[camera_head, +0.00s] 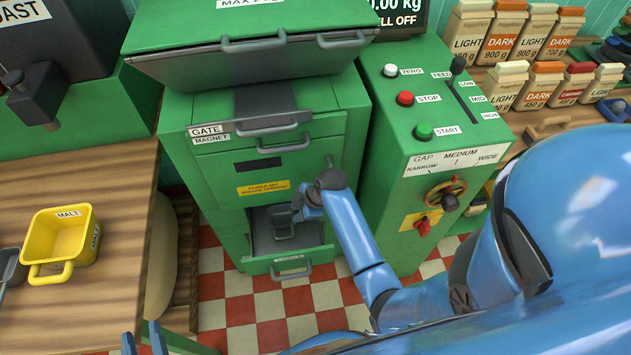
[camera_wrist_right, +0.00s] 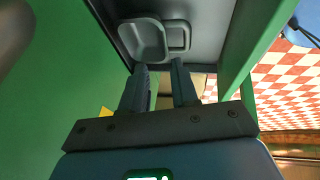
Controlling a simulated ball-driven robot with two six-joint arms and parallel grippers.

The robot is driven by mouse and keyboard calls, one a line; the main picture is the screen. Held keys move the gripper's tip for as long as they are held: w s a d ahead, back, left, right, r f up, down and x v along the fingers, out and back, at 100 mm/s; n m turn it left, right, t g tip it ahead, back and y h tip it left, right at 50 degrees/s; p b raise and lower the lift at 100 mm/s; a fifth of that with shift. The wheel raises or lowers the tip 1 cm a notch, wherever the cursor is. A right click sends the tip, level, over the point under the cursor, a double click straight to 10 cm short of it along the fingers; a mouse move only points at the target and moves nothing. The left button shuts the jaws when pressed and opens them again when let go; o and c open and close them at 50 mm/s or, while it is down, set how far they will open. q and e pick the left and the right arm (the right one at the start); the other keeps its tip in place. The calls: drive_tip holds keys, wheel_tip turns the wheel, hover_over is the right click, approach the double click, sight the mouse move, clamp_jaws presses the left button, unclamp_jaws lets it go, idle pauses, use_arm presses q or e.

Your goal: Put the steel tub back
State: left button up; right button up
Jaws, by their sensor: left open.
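The steel tub (camera_head: 283,224) is a small grey tub with a loop handle. It sits inside the lower compartment of the green machine in the head view. In the right wrist view the tub (camera_wrist_right: 143,41) lies just beyond the fingertips, with its handle on the right. My right gripper (camera_head: 297,207) reaches into the compartment; in its wrist view the two fingers (camera_wrist_right: 159,68) are spread apart near the tub's edge and handle. I cannot tell whether they touch it. My left gripper (camera_head: 143,340) is open and empty at the bottom edge, far from the tub.
The compartment has green side walls and a low front lip (camera_head: 290,272) with a handle. A yellow malt tub (camera_head: 66,250) and a dark scoop (camera_head: 10,268) stand on the left wooden counter (camera_head: 110,185). A control cabinet (camera_head: 415,150) stands right of the compartment.

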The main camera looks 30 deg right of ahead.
drive_tip(key=s+d+m+t+h, duration=0.2)
drive_tip(key=s+m+t+h, duration=0.1)
drive_tip(key=s+m+t, duration=0.45)
drive_tip(key=s+r+m+t, duration=0.6)
drive_tip(key=s+r, duration=0.9)
drive_tip(key=r, duration=0.5)
drive_tip(key=shift+s+d+m+t+h, duration=0.15)
drive_tip(key=shift+d+m+t+h, duration=0.25)
drive_tip(key=shift+m, duration=0.55)
drive_tip(key=shift+s+d, duration=0.1)
